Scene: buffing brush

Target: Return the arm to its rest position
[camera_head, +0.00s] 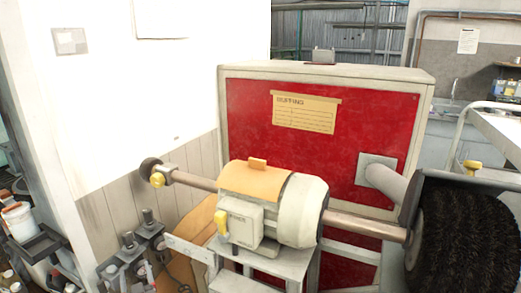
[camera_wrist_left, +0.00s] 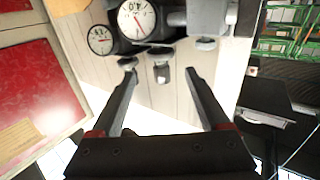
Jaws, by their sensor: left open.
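My left gripper (camera_wrist_left: 160,74) shows in the left wrist view with its two dark fingers spread apart. It is open, and I see nothing held between the fingers. A small dark knob (camera_wrist_left: 163,74) shows in the gap between the fingertips; I cannot tell how far beyond them it is. Two round white gauges (camera_wrist_left: 137,19) are at the top of that view, beyond the fingertips. In the head view I cannot clearly make out the left gripper. My right gripper is in neither view.
The buffing machine (camera_head: 300,211) stands in the middle, before a red panel (camera_head: 240,120). A large black brush (camera_head: 460,240) is at its right end. Dark-topped fittings (camera_head: 130,244) stand at the lower left. A white wall (camera_head: 140,80) bounds the left side.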

